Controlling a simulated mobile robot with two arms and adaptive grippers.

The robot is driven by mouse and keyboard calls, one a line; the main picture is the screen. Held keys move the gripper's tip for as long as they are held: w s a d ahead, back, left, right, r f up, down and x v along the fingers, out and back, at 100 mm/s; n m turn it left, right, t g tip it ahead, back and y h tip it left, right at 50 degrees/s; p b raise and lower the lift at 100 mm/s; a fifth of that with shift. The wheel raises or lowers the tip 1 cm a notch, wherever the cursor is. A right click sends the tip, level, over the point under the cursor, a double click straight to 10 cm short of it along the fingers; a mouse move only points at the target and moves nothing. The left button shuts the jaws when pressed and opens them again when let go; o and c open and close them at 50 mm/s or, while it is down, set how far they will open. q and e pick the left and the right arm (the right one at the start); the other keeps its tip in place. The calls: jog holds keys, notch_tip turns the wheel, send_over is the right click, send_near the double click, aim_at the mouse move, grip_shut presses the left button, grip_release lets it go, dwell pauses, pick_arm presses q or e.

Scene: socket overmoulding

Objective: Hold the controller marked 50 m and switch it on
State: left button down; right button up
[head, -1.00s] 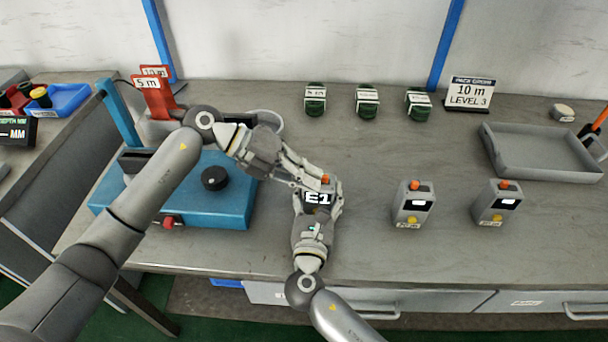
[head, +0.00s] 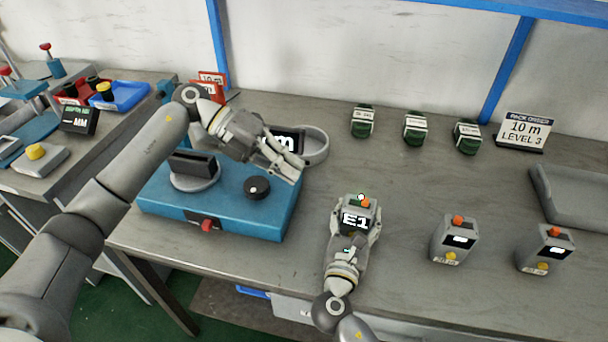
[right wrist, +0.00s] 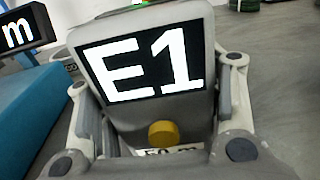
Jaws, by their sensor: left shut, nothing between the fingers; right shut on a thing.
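The held controller (head: 353,218) is a grey box with an orange top button and a lit screen reading E1. A small green light shows at its top. In the right wrist view the controller (right wrist: 150,75) has a yellow button and a partly hidden label that seems to read 50 m. My right gripper (head: 352,232) is shut around its sides, holding it upright at the table. My left gripper (head: 290,172) is shut and empty, above the blue machine's right end, apart from the controller.
Two similar controllers, one nearer (head: 453,240) and one further right (head: 545,250), stand on the table. Several green items, including one (head: 362,121), stand behind. A sign (head: 523,132) reads 10 m LEVEL 3. The blue machine (head: 215,212) is left; a grey tray (head: 575,205) is right.

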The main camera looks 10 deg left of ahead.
dwell(0.3)
jog(key=o, duration=1.1)
